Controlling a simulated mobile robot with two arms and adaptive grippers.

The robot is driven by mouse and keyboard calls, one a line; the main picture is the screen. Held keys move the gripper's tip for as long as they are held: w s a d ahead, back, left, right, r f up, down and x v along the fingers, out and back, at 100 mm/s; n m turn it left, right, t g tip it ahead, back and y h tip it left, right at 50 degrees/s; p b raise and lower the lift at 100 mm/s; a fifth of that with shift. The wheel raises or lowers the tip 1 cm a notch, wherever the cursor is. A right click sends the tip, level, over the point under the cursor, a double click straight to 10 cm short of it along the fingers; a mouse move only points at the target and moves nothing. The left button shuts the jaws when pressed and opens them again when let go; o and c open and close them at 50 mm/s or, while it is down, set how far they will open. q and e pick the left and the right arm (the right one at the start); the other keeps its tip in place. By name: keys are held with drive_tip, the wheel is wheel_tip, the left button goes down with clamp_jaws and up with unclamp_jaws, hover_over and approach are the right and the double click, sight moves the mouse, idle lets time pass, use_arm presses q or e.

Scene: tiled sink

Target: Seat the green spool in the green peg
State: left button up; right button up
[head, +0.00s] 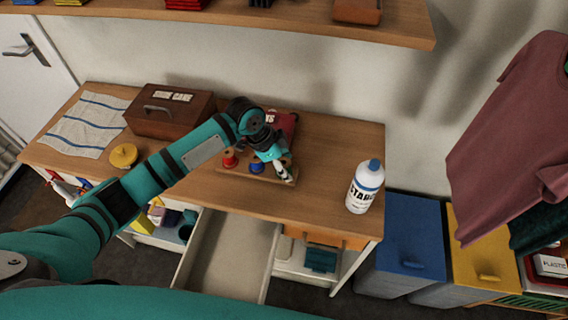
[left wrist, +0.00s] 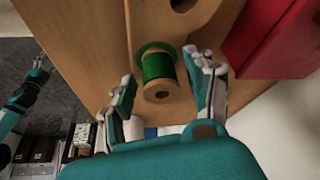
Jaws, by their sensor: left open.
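The green spool (left wrist: 157,66) shows in the left wrist view, between the two fingers of my left gripper (left wrist: 162,75). Its near end with a dark hole faces the camera. The fingers are open, with a gap seen on both sides of the spool. In the head view my left gripper (head: 284,170) is over the right end of a wooden board (head: 222,172) and hides that part, including the spool. A red spool (head: 230,159) and a blue spool (head: 257,168) stand on the board. I cannot make out a green peg. A small teal arm with a dark gripper (left wrist: 40,68), apparently my right, is far off.
A red box (head: 283,124) stands close behind the board. A brown case (head: 170,110), a striped cloth (head: 88,124) and a yellow round object (head: 124,156) lie to the left. A white bottle (head: 364,188) stands to the right. A drawer (head: 228,250) is open below.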

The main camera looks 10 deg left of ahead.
use_arm(q)
drive_tip(key=b+v, duration=0.1)
drive_tip(key=v, duration=1.1)
drive_tip(key=shift+b, duration=0.4)
drive_tip(key=shift+r, duration=0.15)
